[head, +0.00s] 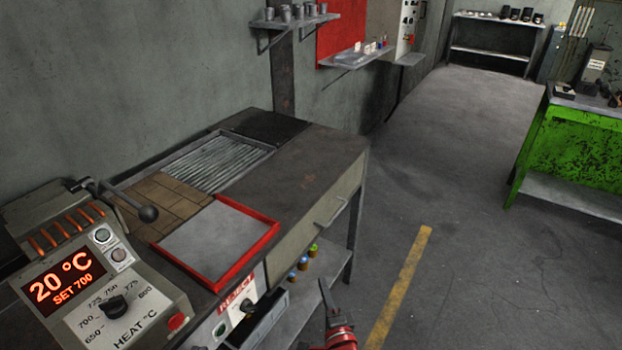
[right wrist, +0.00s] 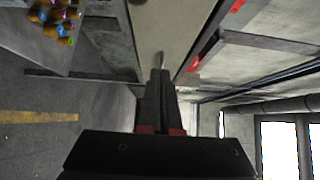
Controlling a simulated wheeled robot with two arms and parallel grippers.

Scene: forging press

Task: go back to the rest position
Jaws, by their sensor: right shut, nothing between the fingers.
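My right gripper (head: 326,292) shows at the bottom edge of the head view, right of the workbench (head: 318,172) and in front of its lower shelf. In the right wrist view its two dark fingers (right wrist: 160,76) lie together with nothing between them. The gripper is shut and empty. My left gripper is in neither view.
The heater unit (head: 110,272) reads 20 °C, set 700. A red-rimmed tray (head: 215,242) and a ribbed metal bed (head: 222,162) are on the bench. Several small coloured items (head: 303,262) are on the shelf below. Open floor (head: 440,170) lies right, then a green bench (head: 580,155).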

